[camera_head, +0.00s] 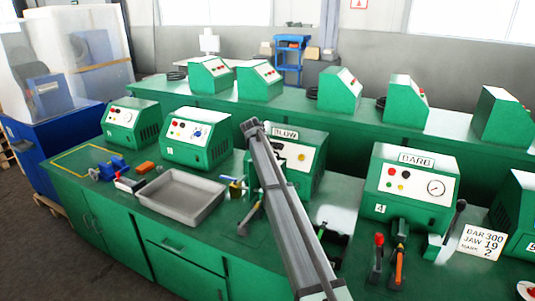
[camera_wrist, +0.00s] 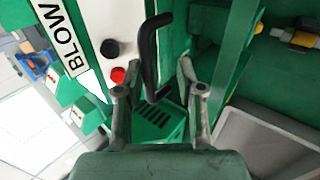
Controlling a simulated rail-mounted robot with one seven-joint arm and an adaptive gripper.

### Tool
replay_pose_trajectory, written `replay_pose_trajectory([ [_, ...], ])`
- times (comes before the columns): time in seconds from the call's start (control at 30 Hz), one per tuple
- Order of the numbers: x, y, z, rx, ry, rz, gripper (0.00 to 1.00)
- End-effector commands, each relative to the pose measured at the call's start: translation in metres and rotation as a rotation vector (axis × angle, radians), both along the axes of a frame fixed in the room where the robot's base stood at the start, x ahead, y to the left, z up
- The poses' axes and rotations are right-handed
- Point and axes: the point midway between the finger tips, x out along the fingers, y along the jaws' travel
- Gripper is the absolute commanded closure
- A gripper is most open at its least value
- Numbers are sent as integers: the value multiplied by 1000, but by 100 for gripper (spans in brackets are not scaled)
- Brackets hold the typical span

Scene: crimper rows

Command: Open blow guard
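The green machine labelled BLOW (camera_head: 308,137) stands in the front row, partly hidden behind my arm in the head view. Its label (camera_wrist: 62,38) and white panel with a black and a red button show on the left of the wrist view. A black bar handle (camera_wrist: 148,55) stands out in the middle of that view, beside a green upright part (camera_wrist: 234,50). I cannot tell the guard's outline or how far it is open. My gripper (camera_wrist: 160,93) is open, one finger each side of the handle's lower end. No contact is visible.
A grey tray (camera_head: 180,198) lies on the bench left of the BLOW machine and shows at the right of the wrist view (camera_wrist: 262,145). The BARB machine (camera_head: 414,187) stands to the right, with levers (camera_head: 399,255) before it. More green machines line the back bench.

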Motion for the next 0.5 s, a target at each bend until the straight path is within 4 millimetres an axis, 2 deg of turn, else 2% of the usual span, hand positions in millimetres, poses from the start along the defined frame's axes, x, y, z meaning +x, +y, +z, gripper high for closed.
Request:
replay_pose_trajectory([
  [0.17,-9,4,10,1,0,1,63],
  [0.5,-45,18,59,0,-1,1,63],
])
